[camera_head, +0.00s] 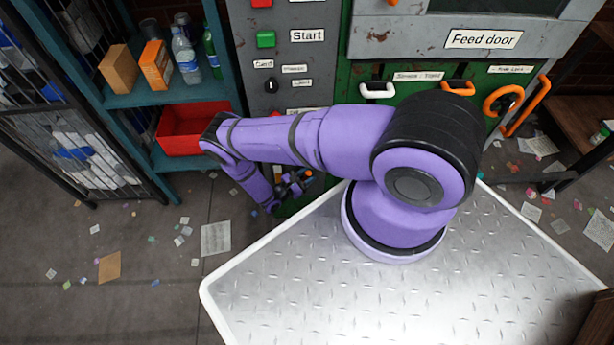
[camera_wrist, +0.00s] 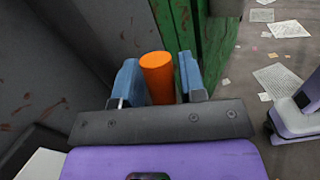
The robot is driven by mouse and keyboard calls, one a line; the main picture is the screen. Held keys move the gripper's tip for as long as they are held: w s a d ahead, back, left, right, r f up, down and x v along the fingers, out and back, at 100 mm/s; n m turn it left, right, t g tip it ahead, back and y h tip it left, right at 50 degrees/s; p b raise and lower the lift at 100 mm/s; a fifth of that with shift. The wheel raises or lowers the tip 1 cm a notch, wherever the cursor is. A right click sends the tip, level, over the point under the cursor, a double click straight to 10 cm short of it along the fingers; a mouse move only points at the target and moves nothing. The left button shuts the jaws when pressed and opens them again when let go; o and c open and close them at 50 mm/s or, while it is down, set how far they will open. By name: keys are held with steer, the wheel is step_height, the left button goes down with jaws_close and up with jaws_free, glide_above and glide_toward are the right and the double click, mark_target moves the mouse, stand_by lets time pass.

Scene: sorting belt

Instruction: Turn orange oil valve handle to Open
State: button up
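An orange cylindrical handle (camera_wrist: 158,76) stands between the two blue fingers of my gripper (camera_wrist: 160,80) in the wrist view. The fingers are apart on either side of it, with a narrow gap at the right finger; the left finger is very close to it. In the head view my gripper (camera_head: 292,184) is low by the machine's front, left of the metal platform. Only a small orange bit (camera_head: 308,173) shows beside it there. My arm hides most of that area, and no Open or Closed marking for the valve can be read.
The machine front has a green button (camera_head: 266,39) labelled Start, a white handle (camera_head: 377,90) and orange handles (camera_head: 458,88) on the right. A teal shelf with a red bin (camera_head: 190,128) stands at the left. The diamond-plate platform (camera_head: 300,290) is bare. Paper scraps litter the floor.

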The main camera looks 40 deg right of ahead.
steer(key=shift+c, duration=0.3)
jaws_close()
steer(key=shift+w+a+n+h, duration=0.25)
steer(key=shift+a+n+h, duration=0.15)
steer(key=shift+h, duration=0.2)
steer(key=shift+o, duration=0.3)
jaws_free()
steer(key=a+f, duration=0.1)
steer(key=a, duration=0.9)
steer(key=shift+a, duration=0.35)
